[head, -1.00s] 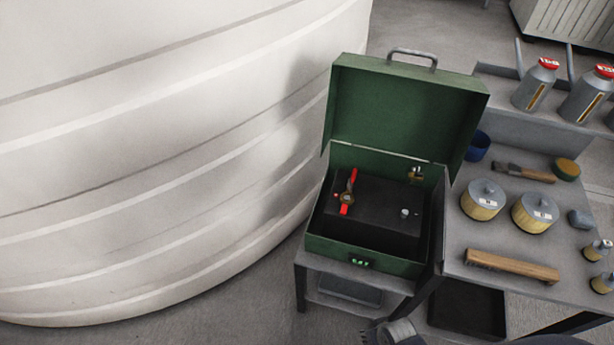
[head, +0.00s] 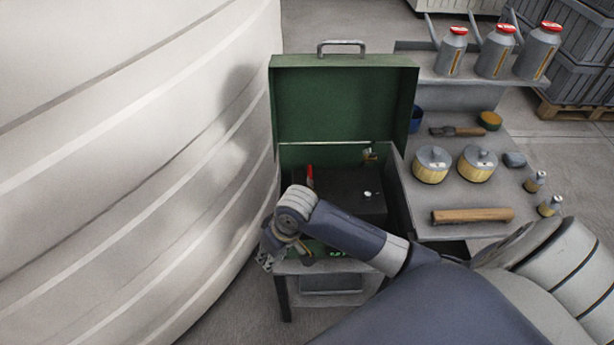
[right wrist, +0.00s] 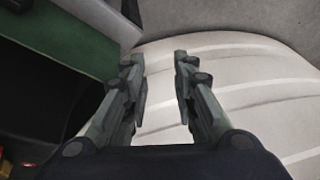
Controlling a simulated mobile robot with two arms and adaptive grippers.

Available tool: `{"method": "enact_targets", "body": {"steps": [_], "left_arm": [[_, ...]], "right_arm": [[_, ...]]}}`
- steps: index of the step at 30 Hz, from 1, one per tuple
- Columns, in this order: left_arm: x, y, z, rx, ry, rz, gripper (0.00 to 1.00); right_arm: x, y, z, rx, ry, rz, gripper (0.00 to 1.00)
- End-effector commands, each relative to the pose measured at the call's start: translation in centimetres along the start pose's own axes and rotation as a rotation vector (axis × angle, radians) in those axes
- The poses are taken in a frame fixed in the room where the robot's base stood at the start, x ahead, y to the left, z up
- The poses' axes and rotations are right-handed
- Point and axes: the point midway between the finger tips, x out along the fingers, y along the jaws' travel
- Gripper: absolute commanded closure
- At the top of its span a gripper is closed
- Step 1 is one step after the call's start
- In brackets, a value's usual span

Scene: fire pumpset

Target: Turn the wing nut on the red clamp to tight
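The red clamp (head: 310,177) is on the black battery-like block (head: 345,190) inside the open green box. Only a red upright end of it shows in the head view. My right arm hides the rest, and the wing nut cannot be made out. My right gripper (right wrist: 158,62) is open and empty in the right wrist view, its two fingers apart against the white ribbed tank. In the head view it is mostly hidden by its wrist, near the box's front left corner. A small red patch shows at the lower left of the right wrist view. My left gripper is not in view.
The green box's lid (head: 345,100) stands open at the back. The white tank (head: 130,150) is close on the left. A grey table (head: 440,195) on the right holds filters, a wooden-handled brush and several small items. Grey cans stand on a shelf behind.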

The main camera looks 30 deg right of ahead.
Motion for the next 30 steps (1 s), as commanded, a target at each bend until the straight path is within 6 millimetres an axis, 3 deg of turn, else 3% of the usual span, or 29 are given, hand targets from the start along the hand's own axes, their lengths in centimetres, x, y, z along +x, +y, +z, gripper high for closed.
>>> {"method": "enact_targets", "body": {"steps": [3,7,15,21,26,30], "left_arm": [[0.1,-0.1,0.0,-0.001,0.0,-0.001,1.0],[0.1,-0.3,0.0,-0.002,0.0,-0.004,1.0],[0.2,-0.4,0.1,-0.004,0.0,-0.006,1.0],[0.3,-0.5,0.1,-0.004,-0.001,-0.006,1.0],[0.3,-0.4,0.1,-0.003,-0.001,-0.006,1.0],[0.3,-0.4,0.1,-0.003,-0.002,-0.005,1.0]], "right_arm": [[-2.2,1.9,-2.7,0.005,-0.034,0.026,0.74],[-5.3,4.0,-4.7,0.034,-0.088,0.062,0.74],[-12.8,10.6,-8.0,0.205,-0.178,0.161,0.74],[-18.4,14.8,-9.4,0.375,-0.21,0.204,0.74],[-20.7,16.1,-9.6,0.448,-0.221,0.211,0.74],[-20.4,16.5,-9.4,0.462,-0.226,0.212,0.74]]}}
